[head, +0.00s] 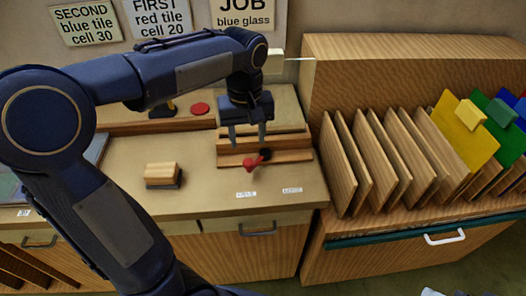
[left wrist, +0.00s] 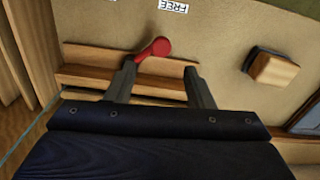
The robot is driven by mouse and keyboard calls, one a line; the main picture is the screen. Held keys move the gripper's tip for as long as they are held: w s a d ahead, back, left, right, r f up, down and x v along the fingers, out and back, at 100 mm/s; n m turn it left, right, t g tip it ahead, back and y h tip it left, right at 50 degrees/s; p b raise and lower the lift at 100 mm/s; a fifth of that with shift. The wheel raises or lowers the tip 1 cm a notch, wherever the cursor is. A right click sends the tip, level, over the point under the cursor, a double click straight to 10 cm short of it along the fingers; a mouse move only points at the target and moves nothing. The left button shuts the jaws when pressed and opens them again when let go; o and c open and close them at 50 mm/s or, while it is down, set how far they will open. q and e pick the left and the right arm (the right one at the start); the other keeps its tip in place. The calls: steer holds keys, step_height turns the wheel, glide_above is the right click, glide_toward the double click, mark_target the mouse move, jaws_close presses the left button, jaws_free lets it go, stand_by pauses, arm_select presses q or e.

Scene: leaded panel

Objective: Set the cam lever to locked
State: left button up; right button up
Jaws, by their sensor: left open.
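The cam lever (head: 252,161) is red with a round knob, at the front edge of a wooden fixture (head: 292,156) on the workbench. In the left wrist view the lever (left wrist: 158,47) leans toward the label reading FREE (left wrist: 173,6). Two small labels lie on the bench in front of it, the left one (head: 245,194) and the right one (head: 292,190); the right one is too small to read. My left gripper (head: 247,144) is open and points down above the fixture, just behind the lever. My right gripper is not in view.
A wooden block with a dark base (head: 162,174) sits left of the fixture. A red disc (head: 200,109) lies behind it. A rack of upright wooden boards (head: 375,160) and coloured sheets (head: 465,130) stands right. The bench front is clear.

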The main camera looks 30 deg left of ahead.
mark_target(248, 161)
arm_select(q)
step_height(248, 161, down, 7)
steer(key=shift+s+f, duration=0.1)
steer(key=shift+f, duration=0.1)
stand_by(0.3)
jaws_close()
